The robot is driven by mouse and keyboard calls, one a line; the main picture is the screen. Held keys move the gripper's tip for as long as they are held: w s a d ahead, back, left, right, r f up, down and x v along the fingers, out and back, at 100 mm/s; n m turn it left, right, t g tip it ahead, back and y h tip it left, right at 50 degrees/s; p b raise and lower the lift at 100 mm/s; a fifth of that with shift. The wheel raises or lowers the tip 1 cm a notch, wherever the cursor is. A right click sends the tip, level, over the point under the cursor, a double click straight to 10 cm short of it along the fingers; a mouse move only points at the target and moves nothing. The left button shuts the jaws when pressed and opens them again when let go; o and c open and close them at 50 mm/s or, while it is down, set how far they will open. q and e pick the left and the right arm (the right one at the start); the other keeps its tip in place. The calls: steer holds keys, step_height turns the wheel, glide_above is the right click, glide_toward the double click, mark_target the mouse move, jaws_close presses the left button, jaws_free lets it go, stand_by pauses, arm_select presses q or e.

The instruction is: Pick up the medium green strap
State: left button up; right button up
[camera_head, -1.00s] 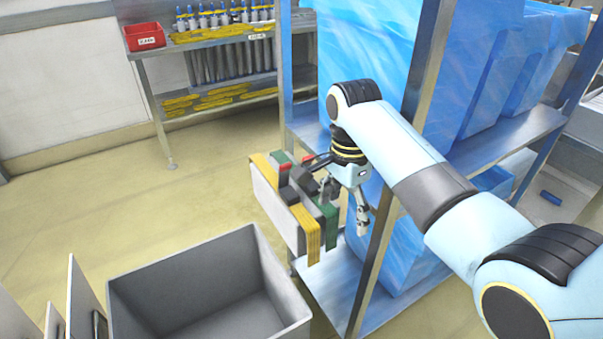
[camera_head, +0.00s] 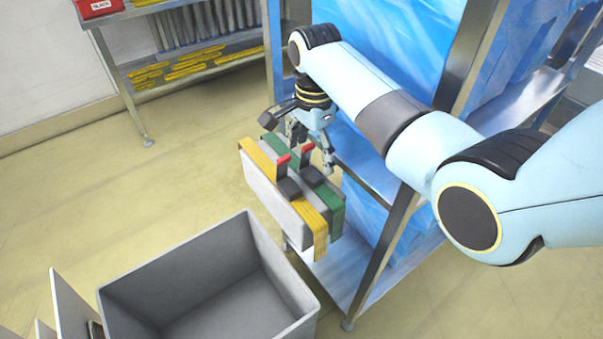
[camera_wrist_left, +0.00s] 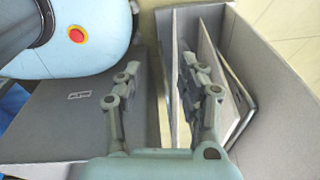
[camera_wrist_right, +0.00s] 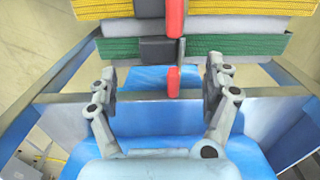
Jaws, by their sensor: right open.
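The green strap (camera_head: 332,206) hangs on a grey block beside a yellow strap (camera_head: 313,222), near the corner of the blue-wrapped rack. Each strap has a black buckle with a red tab. The green strap also shows across the upper right wrist view (camera_wrist_right: 235,46), with its black buckle and red tab at the middle. My right gripper (camera_head: 312,153) is open and empty, just behind the straps at the green strap's side. In the right wrist view its fingers (camera_wrist_right: 160,88) are spread below the green strap. My left gripper (camera_wrist_left: 160,85) is open over upright grey panels.
A large empty grey bin (camera_head: 225,305) stands in front of the straps. A metal rack post (camera_head: 385,240) and shelf stand close to the right arm. A bench (camera_head: 110,70) with a red box (camera_head: 98,7) and yellow straps is at back left. The floor between is clear.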

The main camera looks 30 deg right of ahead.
step_height(320, 180, down, 6)
steer(key=shift+w+a+r+b, duration=0.1)
steer(key=shift+b, duration=0.45)
steer(key=c, duration=1.3)
steer(key=shift+r, duration=0.1)
step_height(320, 180, up, 17)
steer(key=p, duration=0.3)
step_height(320, 180, up, 15)
steer(key=p, duration=1.8)
glide_above(311, 172)
